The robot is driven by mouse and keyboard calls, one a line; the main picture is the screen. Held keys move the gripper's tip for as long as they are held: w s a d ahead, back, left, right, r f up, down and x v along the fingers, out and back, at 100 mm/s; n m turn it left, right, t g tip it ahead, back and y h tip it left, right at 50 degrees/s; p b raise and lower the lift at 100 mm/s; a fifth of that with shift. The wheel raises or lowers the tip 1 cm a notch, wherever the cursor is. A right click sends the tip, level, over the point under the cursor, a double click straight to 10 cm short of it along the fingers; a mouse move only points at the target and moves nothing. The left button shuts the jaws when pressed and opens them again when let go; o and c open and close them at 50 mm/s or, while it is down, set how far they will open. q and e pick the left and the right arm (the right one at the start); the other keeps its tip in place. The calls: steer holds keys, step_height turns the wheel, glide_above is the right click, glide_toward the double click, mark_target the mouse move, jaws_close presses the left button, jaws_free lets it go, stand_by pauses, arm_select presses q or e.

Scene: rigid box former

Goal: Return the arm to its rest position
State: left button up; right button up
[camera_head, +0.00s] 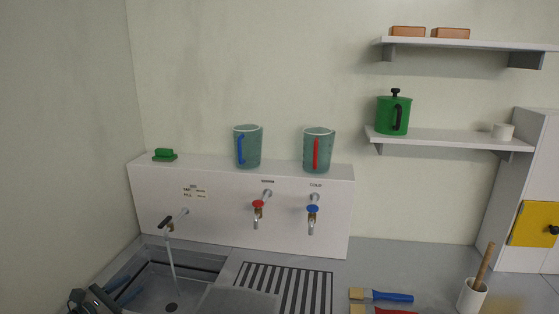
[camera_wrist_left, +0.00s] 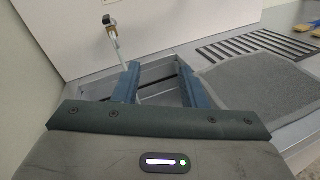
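My left gripper (camera_head: 122,288) is at the bottom left of the head view, over the sink (camera_head: 205,263). In the left wrist view its two blue fingers stand apart with nothing between them, so the gripper (camera_wrist_left: 158,82) is open and empty. The sink basin shows beyond and between the fingers. Most of my left arm is outside the head view. My right gripper is in neither view.
A tap (camera_head: 168,224) runs water into the sink. A grey mat (camera_wrist_left: 255,85) and a slotted drain grid (camera_head: 285,285) lie to the right. Two jugs (camera_head: 248,147) (camera_head: 318,150) stand on the ledge. Brushes (camera_head: 380,296) and a white pot (camera_head: 471,297) are at right.

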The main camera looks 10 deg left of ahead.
arm_select(q)
steer(key=s+d+f+m+g+h, duration=0.1)
steer(key=s+d+f+m+g, duration=0.45)
steer(key=s+d+m, duration=0.55)
steer(key=s+d+f+m+g+h, duration=0.1)
steer(key=s+d+f+m+g, duration=0.3)
steer(key=s+d+f+m, duration=0.7)
steer(key=s+a+r+m+g+y, duration=0.1)
steer(key=s+r+m+y, duration=0.3)
steer(key=s, duration=0.3)
steer(key=s+a+r+m+g+y, duration=0.1)
steer(key=s+m+g+y, duration=0.15)
steer(key=s+y, duration=0.4)
step_height(320, 180, down, 34)
steer(key=s+a+r+g+h+b, duration=0.1)
steer(key=s+a+h+b, duration=0.1)
steer(key=a+b, duration=0.1)
steer(key=s+f+g+b, duration=0.1)
steer(key=s+f, duration=1.7)
steer(key=f, duration=0.3)
steer(key=shift+a+b, duration=0.4)
